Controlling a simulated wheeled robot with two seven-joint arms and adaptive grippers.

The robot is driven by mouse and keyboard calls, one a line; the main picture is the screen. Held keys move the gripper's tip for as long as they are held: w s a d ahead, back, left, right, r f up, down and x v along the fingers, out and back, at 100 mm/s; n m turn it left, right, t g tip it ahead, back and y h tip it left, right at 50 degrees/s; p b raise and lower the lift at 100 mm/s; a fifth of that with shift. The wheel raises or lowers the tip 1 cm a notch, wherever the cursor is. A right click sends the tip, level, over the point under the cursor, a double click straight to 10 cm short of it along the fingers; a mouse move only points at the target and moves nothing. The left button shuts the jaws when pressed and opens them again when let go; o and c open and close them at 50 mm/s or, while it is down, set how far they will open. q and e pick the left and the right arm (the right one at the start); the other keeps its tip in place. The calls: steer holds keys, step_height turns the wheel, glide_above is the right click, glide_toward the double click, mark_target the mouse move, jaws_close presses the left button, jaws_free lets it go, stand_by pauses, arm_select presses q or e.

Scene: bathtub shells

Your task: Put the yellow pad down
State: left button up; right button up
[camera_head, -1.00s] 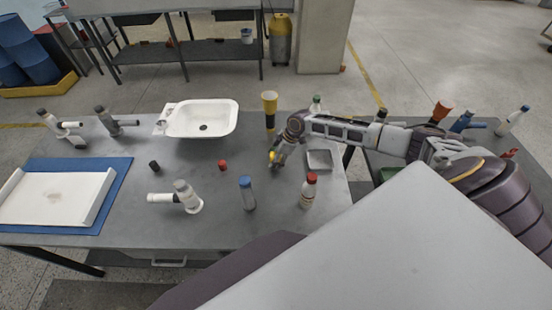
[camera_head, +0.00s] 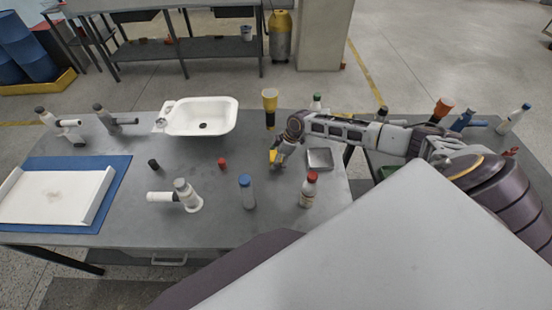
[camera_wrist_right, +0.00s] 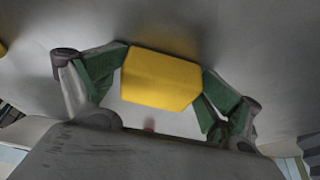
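The yellow pad (camera_head: 273,157) is at my right gripper (camera_head: 276,161), over the right part of the grey table and left of a small metal tray. In the right wrist view the yellow pad (camera_wrist_right: 160,80) sits between the two green fingers of my right gripper (camera_wrist_right: 163,82), which touch its left and right edges. The grey table surface lies close behind the pad. I cannot tell whether the pad touches the table. My left gripper is not in view.
The metal tray (camera_head: 320,158) is right of the gripper and a yellow-and-black torch-like object (camera_head: 270,108) stands behind it. A blue-capped bottle (camera_head: 247,192), a red-capped bottle (camera_head: 309,190) and a small red piece (camera_head: 222,163) stand nearby. A white basin (camera_head: 220,117) is at the back.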

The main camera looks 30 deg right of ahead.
steer(key=shift+r, duration=0.1)
steer(key=shift+w+r+p, duration=0.1)
steer(key=shift+r+p, duration=0.25)
steer(key=shift+r, duration=0.3)
steer(key=shift+d+r, duration=0.15)
steer(key=shift+r, duration=0.15)
steer(key=b+v, duration=0.1)
steer(key=v, duration=1)
steer(key=shift+b, duration=0.3)
steer(key=shift+s, duration=0.2)
